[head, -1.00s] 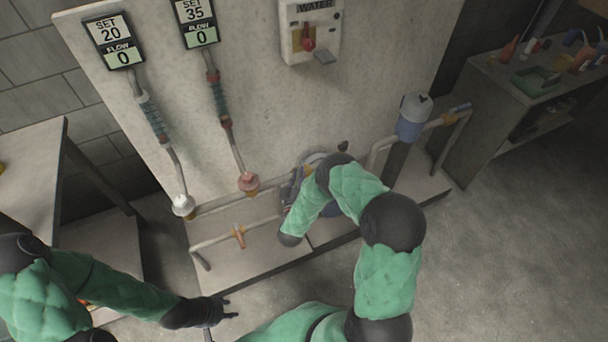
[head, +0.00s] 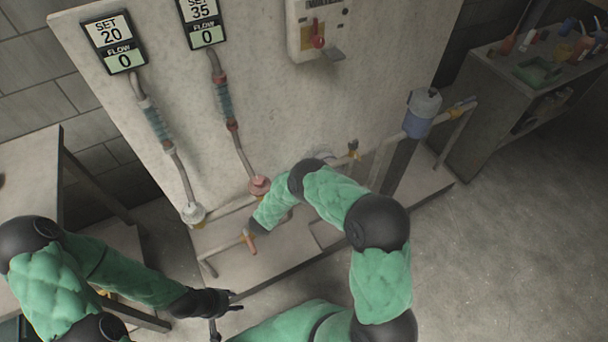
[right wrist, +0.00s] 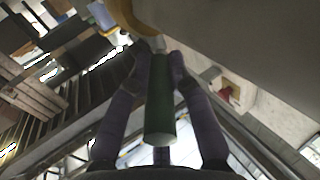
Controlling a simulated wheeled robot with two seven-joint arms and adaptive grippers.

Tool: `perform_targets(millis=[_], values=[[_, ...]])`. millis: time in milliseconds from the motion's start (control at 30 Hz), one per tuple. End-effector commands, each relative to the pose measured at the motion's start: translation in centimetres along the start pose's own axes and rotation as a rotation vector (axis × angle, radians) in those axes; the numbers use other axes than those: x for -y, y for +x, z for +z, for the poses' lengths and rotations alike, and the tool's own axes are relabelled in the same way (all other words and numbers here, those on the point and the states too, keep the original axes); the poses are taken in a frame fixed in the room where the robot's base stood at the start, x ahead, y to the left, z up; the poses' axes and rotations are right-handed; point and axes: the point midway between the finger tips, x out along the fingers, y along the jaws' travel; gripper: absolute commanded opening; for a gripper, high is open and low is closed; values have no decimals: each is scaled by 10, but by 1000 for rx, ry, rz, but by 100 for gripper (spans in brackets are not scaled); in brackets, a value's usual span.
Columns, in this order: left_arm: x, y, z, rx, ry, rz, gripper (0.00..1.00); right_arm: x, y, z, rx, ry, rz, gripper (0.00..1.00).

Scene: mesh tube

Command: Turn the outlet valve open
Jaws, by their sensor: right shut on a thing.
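In the right wrist view my right gripper (right wrist: 157,62) is shut on a dark green cylindrical handle (right wrist: 160,105), one finger on each side. A curved yellow part (right wrist: 130,14) shows beyond the handle. I cannot tell which is the outlet valve. My left gripper (head: 238,301) is open and empty, low in front of the base.
Two panel displays (head: 115,44) (head: 203,22) read flow 0. A red-knobbed box (head: 320,28) hangs on the panel. A cluttered bench (head: 490,110) is at right; open floor lies in front.

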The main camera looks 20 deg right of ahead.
Motion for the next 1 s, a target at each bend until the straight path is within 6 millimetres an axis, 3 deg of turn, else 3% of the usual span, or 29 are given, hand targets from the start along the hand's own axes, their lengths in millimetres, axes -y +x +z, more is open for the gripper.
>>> perform_targets(millis=[333,367,433,800,1000], values=[[0,0,0,0,0,0,40,0,0,0,0,1,2,0],[0,0,0,0,0,0,40,0,0,0,0,1,2,24],[0,0,0,0,0,0,40,0,0,0,0,1,2,43],[0,0,0,-1,0,0,40,0,-1,0,1,0,1,45],[0,0,0,-1,0,0,40,1,-23,0,1,-1,-2,45]])
